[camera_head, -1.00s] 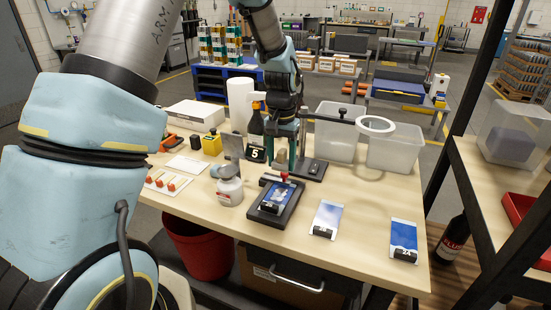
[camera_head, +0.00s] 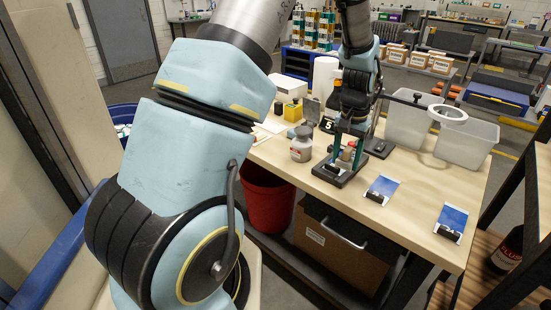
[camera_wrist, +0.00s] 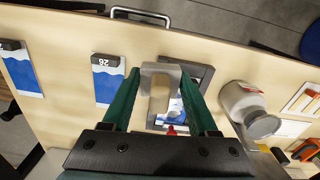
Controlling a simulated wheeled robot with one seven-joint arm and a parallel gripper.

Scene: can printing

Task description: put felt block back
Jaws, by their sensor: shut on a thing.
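My gripper (camera_wrist: 160,78) is shut on a grey, U-shaped block, which I take to be the felt block (camera_wrist: 161,68). The block sits between the two green fingertips in the wrist view. In the head view my gripper (camera_head: 345,150) is low over the black tray (camera_head: 328,176), with the block largely hidden by the fingers. The tray (camera_wrist: 203,75) shows behind the block in the wrist view, with a blue-and-white card in it. I cannot tell whether the block touches the card.
Two blue-and-white cards (camera_head: 382,187) (camera_head: 451,218) with black clips lie to the right. Clear bins (camera_head: 465,142) and a ring lamp (camera_head: 448,114) stand behind. The front table strip between cards is bare.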

